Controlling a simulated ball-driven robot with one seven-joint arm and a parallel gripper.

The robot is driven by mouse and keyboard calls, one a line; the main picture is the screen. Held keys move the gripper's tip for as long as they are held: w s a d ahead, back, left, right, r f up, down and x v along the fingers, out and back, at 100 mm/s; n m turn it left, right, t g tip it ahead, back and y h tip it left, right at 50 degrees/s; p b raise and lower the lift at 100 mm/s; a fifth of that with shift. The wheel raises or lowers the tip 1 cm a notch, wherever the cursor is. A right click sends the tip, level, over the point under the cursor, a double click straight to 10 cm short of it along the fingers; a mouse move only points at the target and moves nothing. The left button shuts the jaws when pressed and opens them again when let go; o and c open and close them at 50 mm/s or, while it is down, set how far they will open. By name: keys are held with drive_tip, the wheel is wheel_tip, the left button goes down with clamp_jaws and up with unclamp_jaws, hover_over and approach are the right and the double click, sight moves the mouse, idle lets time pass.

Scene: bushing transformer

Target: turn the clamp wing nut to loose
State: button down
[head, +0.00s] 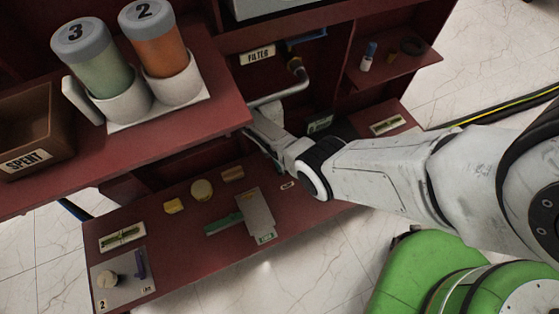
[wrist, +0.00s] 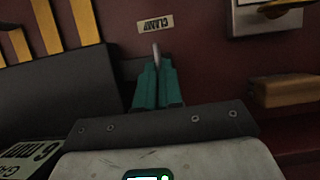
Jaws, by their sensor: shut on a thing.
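In the wrist view the teal fingers of my gripper (wrist: 157,84) are together around a narrow grey metal piece, the clamp wing nut (wrist: 156,51), whose tip stands out beyond the fingertips. Most of the nut is hidden between the fingers, so its turn angle cannot be told. A CLAMP label (wrist: 156,23) is on the dark red panel just past it. In the head view my arm reaches in from the right under the upper shelf; the nut and fingertips cannot be made out there.
A bent grey pipe (head: 279,94) runs close above my wrist, below the FILTER label (head: 257,55). The upper shelf (head: 215,118) holds canisters 2 (head: 158,52) and 3 (head: 104,72) and the SPENT bin (head: 33,137). The lower shelf (head: 185,255) holds small blocks.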

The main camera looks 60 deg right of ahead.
drive_tip(key=shift+a+f, duration=0.1)
drive_tip(key=c, duration=1.3)
unclamp_jaws()
drive_tip(key=shift+r+p, duration=0.3)
drive_tip(key=shift+r, duration=0.15)
wheel_tip(320, 180, up, 2)
drive_tip(key=shift+r+p, duration=0.2)
drive_tip(key=shift+p, duration=0.75)
drive_tip(key=s+a+r+p, duration=0.1)
drive_tip(key=s+r+p, duration=0.2)
drive_tip(key=s, duration=0.1)
drive_tip(key=s+a+r+p, duration=0.1)
drive_tip(key=s+r+p, duration=0.2)
drive_tip(key=s+p, duration=0.1)
drive_tip(key=s+a+r+p, duration=0.2)
drive_tip(key=s+r+p, duration=0.1)
drive_tip(key=s, duration=0.2)
drive_tip(key=shift+s+r+p, duration=0.25)
drive_tip(key=shift+r+p, duration=0.1)
